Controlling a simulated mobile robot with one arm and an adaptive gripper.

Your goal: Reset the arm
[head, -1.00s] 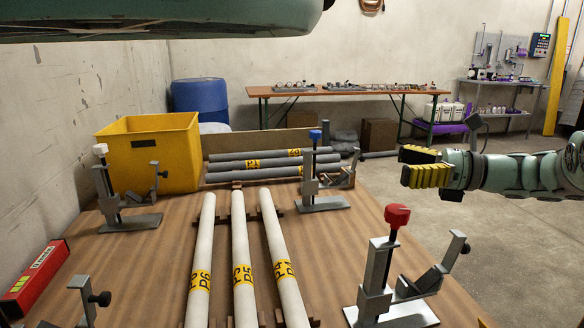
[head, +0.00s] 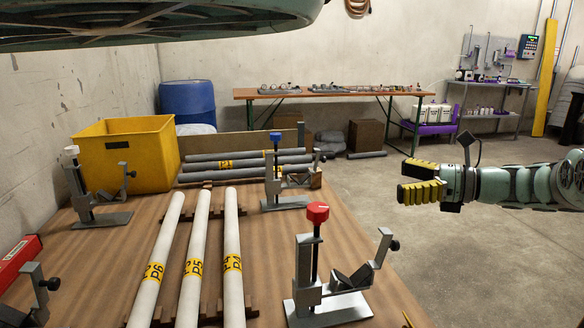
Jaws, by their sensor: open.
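My gripper (head: 420,181) is at the right of the head view, with yellow ribbed fingers pointing left. It is open and empty, in the air off the table's right side. My green arm runs from it to the right edge. Several white pipes with yellow labels, such as the middle white pipe (head: 189,290), lie side by side on the wooden table (head: 110,262). Grey pipes (head: 236,164) lie on a rack behind them. The red-topped clamp (head: 318,268) is the thing on the table nearest my gripper, with clear space between.
A blue-topped clamp (head: 275,177), a white-topped clamp (head: 82,196) and a yellow bin (head: 122,155) stand on the table. A red box (head: 16,258) lies at the left. Behind are a blue barrel (head: 188,101) and a long bench (head: 345,93). The floor (head: 480,255) at right is clear.

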